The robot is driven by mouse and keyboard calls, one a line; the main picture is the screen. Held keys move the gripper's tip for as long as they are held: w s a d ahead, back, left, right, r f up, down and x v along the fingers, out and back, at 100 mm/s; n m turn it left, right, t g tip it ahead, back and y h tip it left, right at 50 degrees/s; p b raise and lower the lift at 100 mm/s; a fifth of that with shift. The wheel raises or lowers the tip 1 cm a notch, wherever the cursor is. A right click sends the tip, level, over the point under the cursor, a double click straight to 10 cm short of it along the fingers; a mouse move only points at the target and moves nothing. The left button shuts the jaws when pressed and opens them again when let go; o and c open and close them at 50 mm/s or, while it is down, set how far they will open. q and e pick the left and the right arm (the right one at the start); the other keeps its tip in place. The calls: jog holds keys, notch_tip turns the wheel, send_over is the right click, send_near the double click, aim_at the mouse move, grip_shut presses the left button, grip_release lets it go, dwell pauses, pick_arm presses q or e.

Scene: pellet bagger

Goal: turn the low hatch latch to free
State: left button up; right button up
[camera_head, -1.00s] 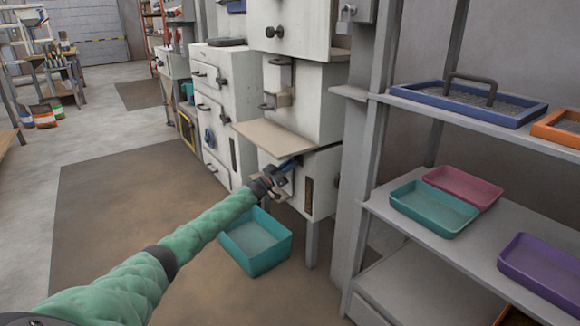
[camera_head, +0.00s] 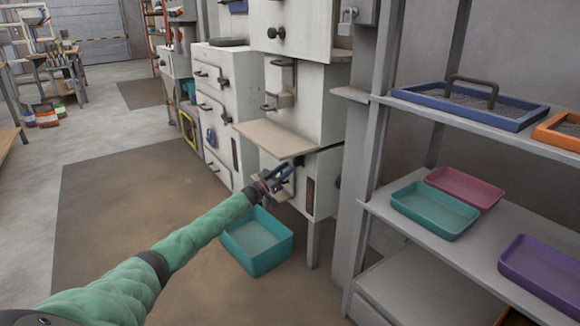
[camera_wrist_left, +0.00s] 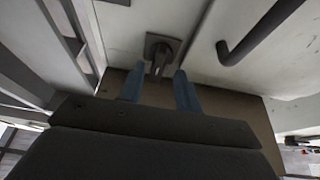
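The low hatch (camera_head: 322,185) is the pale lower panel of the white machine, below a tan shelf flap (camera_head: 275,138). In the left wrist view its latch (camera_wrist_left: 160,48) is a dark lever on a small square plate. My left gripper (camera_head: 284,174) is at the hatch front, under the flap, and covers the latch in the head view. In the wrist view its two blue fingers (camera_wrist_left: 159,80) are open, with the lever's end between or just beyond their tips and a gap on each side. Contact cannot be seen. My right gripper is not in view.
A dark bent handle (camera_wrist_left: 258,32) is close to the right of the latch in the wrist view. A teal bin (camera_head: 257,242) stands on the floor below my gripper. A grey rack (camera_head: 480,248) with trays stands to the right. The floor mat at left is clear.

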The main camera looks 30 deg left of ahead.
pick_arm(q)
jog(key=shift+p+v, duration=0.45)
jog(key=shift+v, duration=1.85)
